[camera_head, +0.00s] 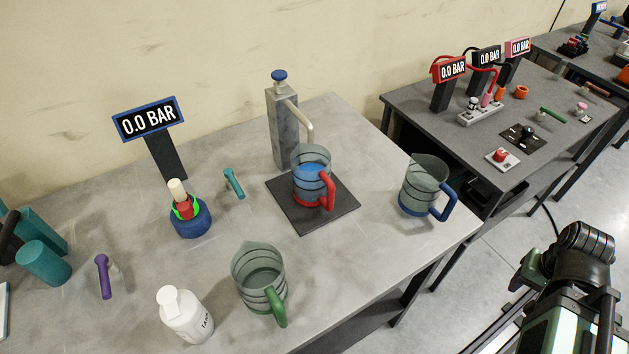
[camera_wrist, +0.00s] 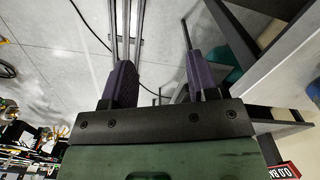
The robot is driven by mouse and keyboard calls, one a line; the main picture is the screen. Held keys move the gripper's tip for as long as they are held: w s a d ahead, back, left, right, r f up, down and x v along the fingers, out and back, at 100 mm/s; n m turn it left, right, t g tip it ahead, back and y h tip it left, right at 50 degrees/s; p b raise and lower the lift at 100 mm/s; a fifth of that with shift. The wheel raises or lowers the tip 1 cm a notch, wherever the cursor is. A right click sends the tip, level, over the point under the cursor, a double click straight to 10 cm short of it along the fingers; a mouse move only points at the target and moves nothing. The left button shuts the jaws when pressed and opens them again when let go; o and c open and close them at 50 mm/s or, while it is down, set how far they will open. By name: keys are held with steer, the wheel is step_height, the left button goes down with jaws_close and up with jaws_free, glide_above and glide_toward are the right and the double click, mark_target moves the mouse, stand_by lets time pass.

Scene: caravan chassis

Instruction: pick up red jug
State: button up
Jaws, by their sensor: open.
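The red jug (camera_head: 312,184) is a clear, ringed measuring jug with a red handle, and blue liquid shows in it. It stands upright on a dark square mat (camera_head: 338,209) under the spout of a grey dispenser (camera_head: 284,125) with a blue knob. In the wrist view my gripper (camera_wrist: 155,75) is open and empty, its two purple-grey fingers apart above the floor. The jug does not show in the wrist view. In the head view part of my arm is at the lower right, away from the table, and the gripper is not clearly visible there.
A jug with a blue handle (camera_head: 425,187) stands right of the mat, near the table edge. A jug with a green handle (camera_head: 259,282) stands in front left. A white bottle (camera_head: 186,316) and a blue-based fitting (camera_head: 190,218) are further left. A second table (camera_head: 430,113) is behind right.

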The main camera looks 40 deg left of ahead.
steer(key=o, duration=0.6)
steer(key=shift+o, duration=0.2)
step_height(320, 180, up, 20)
steer(key=n+p, duration=2)
steer(key=n, duration=1.2)
glide_above(327, 177)
step_height(327, 177, down, 16)
steer(key=b, duration=1.5)
steer(key=shift+a+r+b, duration=0.1)
steer(key=shift+b, duration=0.25)
steer(key=shift+r, duration=0.25)
